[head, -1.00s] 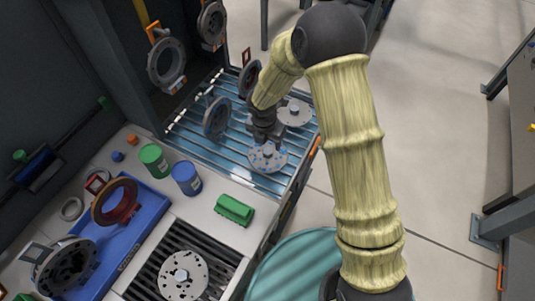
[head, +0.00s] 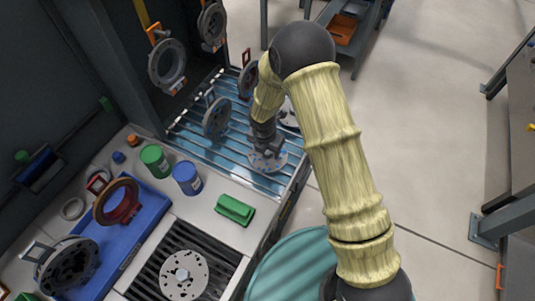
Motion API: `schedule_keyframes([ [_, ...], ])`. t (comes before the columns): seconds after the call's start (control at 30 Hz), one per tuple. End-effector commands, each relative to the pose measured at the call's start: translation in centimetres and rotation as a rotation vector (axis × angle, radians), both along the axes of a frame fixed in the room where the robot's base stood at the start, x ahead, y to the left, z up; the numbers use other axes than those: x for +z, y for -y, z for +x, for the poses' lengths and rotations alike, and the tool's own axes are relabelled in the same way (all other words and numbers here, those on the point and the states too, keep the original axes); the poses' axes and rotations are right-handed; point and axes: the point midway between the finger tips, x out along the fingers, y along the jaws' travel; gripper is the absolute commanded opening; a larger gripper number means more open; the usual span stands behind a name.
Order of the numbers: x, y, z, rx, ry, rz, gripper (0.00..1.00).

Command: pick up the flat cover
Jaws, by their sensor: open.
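A flat grey round cover with small holes (head: 272,166) lies on the blue slatted rack, near its front right. My gripper (head: 267,152) is open and right over this cover, around or just above its centre. The wrist hides the cover's middle, so I cannot tell whether the fingers touch it. A second flat disc (head: 289,121) lies behind on the rack, partly hidden by my arm. A similar round disc with a raised centre (head: 183,275) lies on the dark grate at the front.
Ring-shaped parts (head: 217,116) stand upright on the rack (head: 208,152), and others hang from orange hooks (head: 166,62). A blue can (head: 187,178), a green can (head: 155,160) and a green block (head: 235,209) stand on the counter. A blue tray (head: 122,235) holds larger rings.

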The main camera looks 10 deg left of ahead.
Motion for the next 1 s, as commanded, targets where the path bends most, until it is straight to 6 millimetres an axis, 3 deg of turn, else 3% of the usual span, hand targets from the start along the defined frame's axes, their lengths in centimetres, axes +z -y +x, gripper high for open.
schedule_keyframes([
  [0.27,0.0,0.0,0.0,0.000,0.000,0.000,0.55],
  [0.5,0.0,0.0,0.0,0.000,0.000,0.000,0.08],
  [0.57,0.0,0.0,0.0,0.000,0.000,0.000,0.00],
  [0.87,0.3,0.0,0.1,-0.001,0.001,0.001,0.00],
  [1.0,1.4,-0.1,0.1,0.000,0.003,0.003,0.00],
])
